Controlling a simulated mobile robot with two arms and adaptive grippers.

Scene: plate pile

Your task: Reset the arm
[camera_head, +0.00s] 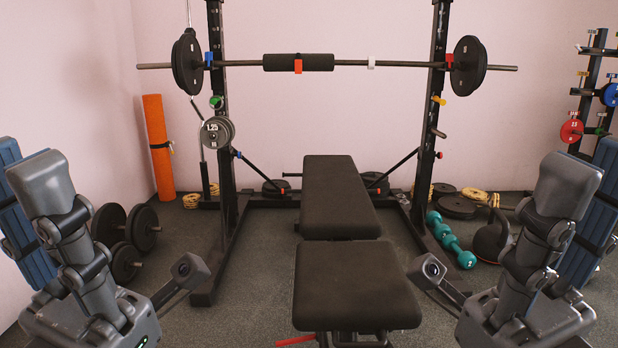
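My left gripper (40,178) is at the left edge of the head view, pointing up, with dark grey finger links above its base. My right gripper (566,182) mirrors it at the right edge, also pointing up. Each is seen from the side, so the gap between its fingers is hidden and I cannot tell whether it is open or shut. I see nothing held in either one. Both are apart from the weight bench between them.
A black bench (340,275) stands in the middle. A rack holds a barbell (410,64) behind it. Dumbbells (127,235) lie at left. Teal dumbbells (452,243) and a kettlebell (491,238) are at right. An orange roll (158,150) leans at the wall.

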